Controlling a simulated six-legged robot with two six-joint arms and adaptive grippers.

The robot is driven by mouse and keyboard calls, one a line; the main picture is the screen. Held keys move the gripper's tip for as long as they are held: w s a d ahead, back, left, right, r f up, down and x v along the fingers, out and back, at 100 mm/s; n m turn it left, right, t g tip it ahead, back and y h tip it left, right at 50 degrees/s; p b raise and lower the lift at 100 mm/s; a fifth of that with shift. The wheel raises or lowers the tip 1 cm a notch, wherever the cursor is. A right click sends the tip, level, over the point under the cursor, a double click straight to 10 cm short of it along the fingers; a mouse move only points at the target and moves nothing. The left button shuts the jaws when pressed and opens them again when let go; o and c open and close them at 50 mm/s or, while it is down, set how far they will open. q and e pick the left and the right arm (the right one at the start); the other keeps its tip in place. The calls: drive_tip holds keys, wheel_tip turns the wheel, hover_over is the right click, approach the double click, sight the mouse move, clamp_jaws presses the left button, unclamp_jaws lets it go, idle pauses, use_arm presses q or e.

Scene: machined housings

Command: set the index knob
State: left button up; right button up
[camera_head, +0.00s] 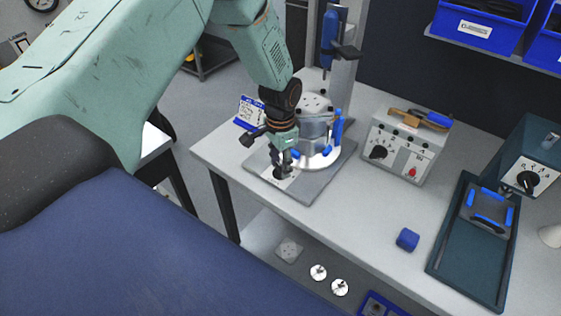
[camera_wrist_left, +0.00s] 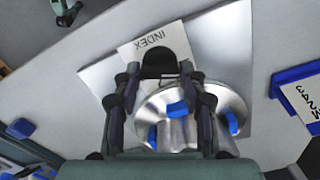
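The index knob (camera_wrist_left: 158,63) is black and round, on a pale plate marked INDEX (camera_wrist_left: 150,40) in the left wrist view. In the head view the knob (camera_head: 280,172) is partly hidden under my left gripper (camera_head: 284,157). The plate lies at the front corner of a grey base (camera_head: 318,185) on the bench. My left gripper (camera_wrist_left: 159,72) points down, with one finger on each side of the knob. A narrow gap seems to show beside the knob, so the fingers look open around it.
A shiny round fixture with blue clamps (camera_head: 320,155) stands on the base, close behind the gripper. A control box (camera_head: 400,150), a blue block (camera_head: 407,240) and a dark tray (camera_head: 455,265) are to the right. The bench between base and tray is mostly clear.

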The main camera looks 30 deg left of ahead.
sight(280, 166)
use_arm(q)
drive_tip(key=o, duration=0.4)
wheel_tip(280, 166, up, 12)
idle(0.6)
idle(0.4)
drive_tip(key=s+d+f+n, duration=0.2)
drive_tip(key=s+d+f, duration=0.2)
drive_tip(key=s+f, duration=0.55)
drive_tip(key=s+d+f+n, duration=0.2)
drive_tip(key=s+d+f, duration=0.2)
drive_tip(key=s+f, duration=0.6)
drive_tip(key=s+n, duration=0.2)
drive_tip(key=s, duration=1.1)
wheel_tip(280, 166, down, 16)
drive_tip(key=b, duration=1.6)
